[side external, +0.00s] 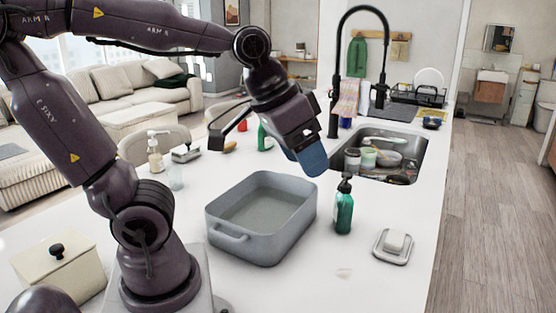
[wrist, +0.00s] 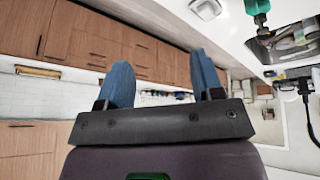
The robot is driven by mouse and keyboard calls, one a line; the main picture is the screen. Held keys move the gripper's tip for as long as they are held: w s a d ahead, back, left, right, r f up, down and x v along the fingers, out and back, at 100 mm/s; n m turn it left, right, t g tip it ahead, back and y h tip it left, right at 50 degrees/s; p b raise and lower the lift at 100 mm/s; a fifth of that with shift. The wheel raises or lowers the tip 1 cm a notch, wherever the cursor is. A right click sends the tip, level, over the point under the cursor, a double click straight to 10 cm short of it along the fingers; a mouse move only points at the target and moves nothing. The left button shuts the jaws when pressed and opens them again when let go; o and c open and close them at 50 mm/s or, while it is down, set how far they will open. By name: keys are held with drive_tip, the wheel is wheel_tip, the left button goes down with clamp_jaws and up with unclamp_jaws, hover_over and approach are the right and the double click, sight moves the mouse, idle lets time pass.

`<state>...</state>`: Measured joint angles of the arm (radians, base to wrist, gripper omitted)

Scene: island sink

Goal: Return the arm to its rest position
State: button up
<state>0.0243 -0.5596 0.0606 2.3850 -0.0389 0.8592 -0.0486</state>
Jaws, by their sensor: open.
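My gripper (side external: 311,158) hangs in the air above the white island counter, between the grey basin and the sink. Its two blue fingers are spread apart in the wrist view (wrist: 163,82), with nothing between them. In the side view one blue finger hides the other. The wrist camera faces wooden cabinets (wrist: 90,40) and a tiled wall across the room.
A grey basin (side external: 225,222) stands below. A green pump bottle (side external: 344,208) and a soap dish (side external: 392,247) are to its right. The sink (side external: 405,150) holds dishes beneath a tall black faucet (side external: 334,110). A cream lidded box (side external: 62,268) stands at front left.

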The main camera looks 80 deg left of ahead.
drive_tip(key=shift+m+y, duration=0.3)
drive_tip(key=shift+m, duration=0.3)
drive_tip(key=s, duration=0.4)
drive_tip(key=shift+d+f, duration=0.15)
drive_tip(key=shift+f, duration=0.15)
drive_tip(key=shift+c, duration=0.3)
idle(0.3)
